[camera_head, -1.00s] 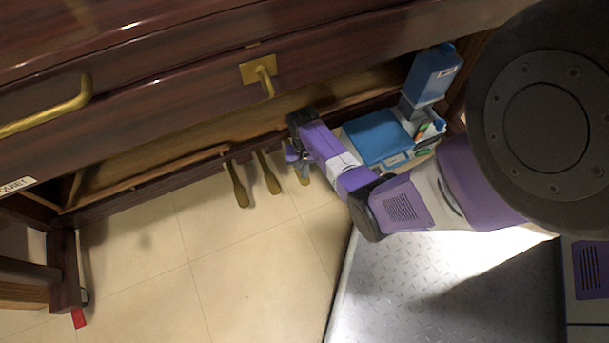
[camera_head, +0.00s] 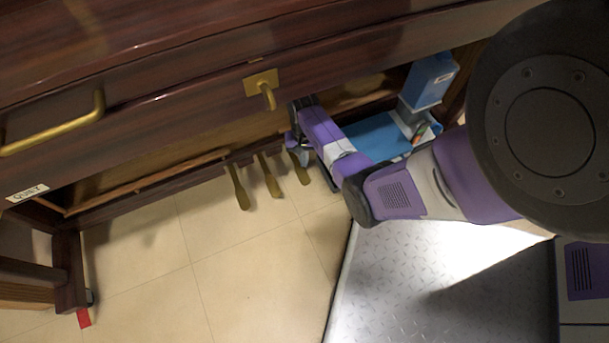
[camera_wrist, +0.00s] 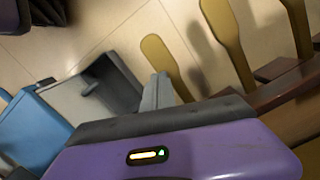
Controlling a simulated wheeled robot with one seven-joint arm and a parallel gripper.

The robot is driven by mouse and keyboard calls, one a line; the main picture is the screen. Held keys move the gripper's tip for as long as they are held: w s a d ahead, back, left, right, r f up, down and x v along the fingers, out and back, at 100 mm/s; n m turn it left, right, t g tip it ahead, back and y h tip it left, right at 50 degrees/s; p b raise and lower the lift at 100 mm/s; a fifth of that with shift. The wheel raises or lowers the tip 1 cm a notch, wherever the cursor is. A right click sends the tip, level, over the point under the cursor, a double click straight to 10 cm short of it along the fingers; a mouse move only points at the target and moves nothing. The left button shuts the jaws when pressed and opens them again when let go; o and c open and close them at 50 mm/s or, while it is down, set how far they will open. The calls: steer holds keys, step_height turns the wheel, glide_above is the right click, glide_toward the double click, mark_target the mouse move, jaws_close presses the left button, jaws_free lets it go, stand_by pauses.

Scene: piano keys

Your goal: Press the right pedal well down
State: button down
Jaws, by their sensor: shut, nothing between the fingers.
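The right pedal (camera_head: 300,168) is a flat brass lever, the rightmost of three under the piano. In the head view its upper end lies close to my gripper (camera_head: 292,145), which is above it. In the wrist view the right pedal (camera_wrist: 165,66) is the nearest one, just past my gripper's grey fingertip (camera_wrist: 160,84). My gripper is shut and empty. The fingertip overlaps the pedal's edge in the picture; I cannot tell whether they touch. The pedal shows no clear downward tilt.
The middle pedal (camera_head: 270,178) and left pedal (camera_head: 239,188) stand beside it. The piano's lower edge (camera_head: 180,100) overhangs. Tiled floor (camera_head: 150,250) in front is clear.

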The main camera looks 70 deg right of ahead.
step_height(320, 180, up, 4)
steer(key=shift+d+r+p, duration=0.1)
steer(key=shift+p, duration=0.8)
